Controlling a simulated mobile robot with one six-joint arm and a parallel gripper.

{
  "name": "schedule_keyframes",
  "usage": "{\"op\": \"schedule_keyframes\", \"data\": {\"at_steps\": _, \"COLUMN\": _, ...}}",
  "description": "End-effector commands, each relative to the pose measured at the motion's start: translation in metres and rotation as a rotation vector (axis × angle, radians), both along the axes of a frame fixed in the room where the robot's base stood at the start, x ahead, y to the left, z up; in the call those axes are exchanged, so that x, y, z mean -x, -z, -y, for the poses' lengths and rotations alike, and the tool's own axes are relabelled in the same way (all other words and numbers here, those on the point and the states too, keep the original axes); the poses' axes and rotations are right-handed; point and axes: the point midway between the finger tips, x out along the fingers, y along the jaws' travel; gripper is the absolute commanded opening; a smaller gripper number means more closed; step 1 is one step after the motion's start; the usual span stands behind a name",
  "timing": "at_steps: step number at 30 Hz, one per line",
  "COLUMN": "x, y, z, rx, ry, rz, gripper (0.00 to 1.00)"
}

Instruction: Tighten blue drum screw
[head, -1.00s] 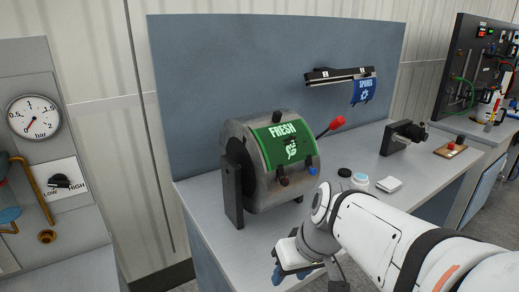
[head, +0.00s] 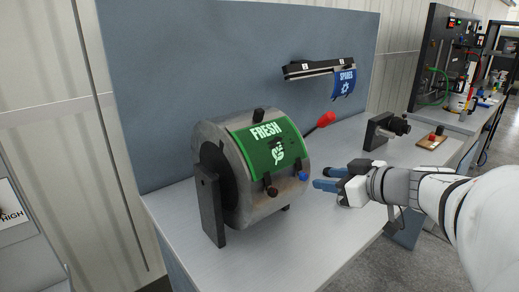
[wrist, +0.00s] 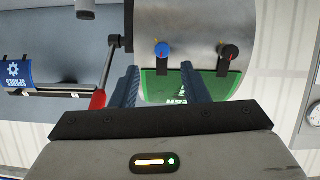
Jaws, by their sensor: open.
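The blue drum screw (head: 303,176) is a small blue knob at the lower right edge of the green FRESH plate (head: 268,146) on the grey metal drum (head: 217,135). It also shows in the wrist view (wrist: 163,50), upper middle, between and beyond my fingertips. A dark screw (head: 271,191) sits to its left at the plate's lower edge, and another dark screw (head: 259,114) is at the top. My gripper (head: 318,178) is open and empty, its blue fingers pointing at the blue screw from the right with a small gap.
A lever with a red handle (head: 326,119) sticks out behind the drum's right side. A SPARES rack (head: 319,67) hangs on the blue back panel. A black clamp-like fixture (head: 384,130) stands farther right on the bench. The bench front (head: 250,260) is clear.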

Motion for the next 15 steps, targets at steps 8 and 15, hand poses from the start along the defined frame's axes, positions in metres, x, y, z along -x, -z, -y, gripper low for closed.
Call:
{"op": "schedule_keyframes", "data": {"at_steps": 8, "x": -0.033, "y": 0.016, "z": -0.029, "rx": -0.001, "ry": -0.016, "rz": -0.004, "gripper": 0.41}}
{"op": "schedule_keyframes", "data": {"at_steps": 15, "x": -0.044, "y": 0.022, "z": -0.037, "rx": 0.0, "ry": -0.013, "rz": -0.003, "gripper": 0.41}}
